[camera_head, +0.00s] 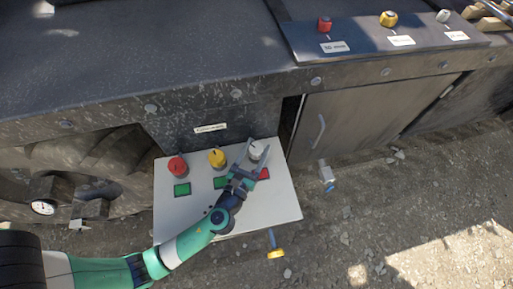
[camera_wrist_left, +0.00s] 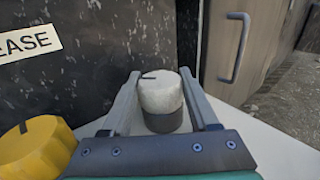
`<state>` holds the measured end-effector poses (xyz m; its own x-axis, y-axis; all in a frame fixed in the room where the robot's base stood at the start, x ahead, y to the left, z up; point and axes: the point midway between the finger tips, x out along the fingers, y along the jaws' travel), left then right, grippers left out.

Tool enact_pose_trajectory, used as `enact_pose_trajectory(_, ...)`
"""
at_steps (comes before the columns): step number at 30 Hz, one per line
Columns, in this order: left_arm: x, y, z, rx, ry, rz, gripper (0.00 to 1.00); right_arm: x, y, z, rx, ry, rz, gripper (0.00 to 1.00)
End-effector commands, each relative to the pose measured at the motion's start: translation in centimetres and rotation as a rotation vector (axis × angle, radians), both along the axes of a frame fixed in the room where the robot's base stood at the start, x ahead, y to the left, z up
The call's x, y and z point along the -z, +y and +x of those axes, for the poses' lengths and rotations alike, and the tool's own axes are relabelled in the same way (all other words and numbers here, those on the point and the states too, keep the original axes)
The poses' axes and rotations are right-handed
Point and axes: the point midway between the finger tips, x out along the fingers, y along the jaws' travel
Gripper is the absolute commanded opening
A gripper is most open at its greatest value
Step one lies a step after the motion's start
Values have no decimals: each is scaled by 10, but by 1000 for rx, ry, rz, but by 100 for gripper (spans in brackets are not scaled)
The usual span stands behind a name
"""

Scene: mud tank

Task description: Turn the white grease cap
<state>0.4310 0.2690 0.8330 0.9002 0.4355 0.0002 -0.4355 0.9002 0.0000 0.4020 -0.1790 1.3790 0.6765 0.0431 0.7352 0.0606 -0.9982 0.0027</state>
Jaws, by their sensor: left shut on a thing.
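The white grease cap (camera_head: 256,150) stands upright at the right of a row of caps on a pale panel (camera_head: 284,198). In the left wrist view the white cap (camera_wrist_left: 160,92) has a dark base and a dark mark on its top left. My left gripper (camera_head: 254,153) is at the white cap, one finger on each side of it, and is shut on it. In the left wrist view the fingers (camera_wrist_left: 161,100) flank the cap. My right gripper is not in view.
A yellow cap (camera_head: 217,158) and a red cap (camera_head: 177,166) stand left of the white one. Green and red squares lie in front. A dark wall with a label (camera_head: 210,128) rises behind. A second panel (camera_head: 365,40) with caps lies at the upper right.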

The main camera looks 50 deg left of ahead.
Motion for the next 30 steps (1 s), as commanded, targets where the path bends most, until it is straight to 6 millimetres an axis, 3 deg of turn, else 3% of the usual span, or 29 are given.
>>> enact_pose_trajectory(1,0,0,0,0,0,0,16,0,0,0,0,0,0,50)
enact_pose_trajectory(3,0,0,0,0,0,0,5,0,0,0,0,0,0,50)
enact_pose_trajectory(8,-1,2,0,21,0,1,4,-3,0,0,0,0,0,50)
enact_pose_trajectory(20,-1,2,0,253,2,1,4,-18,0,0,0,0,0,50)
enact_pose_trajectory(30,0,0,0,274,1,1,5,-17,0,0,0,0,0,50)
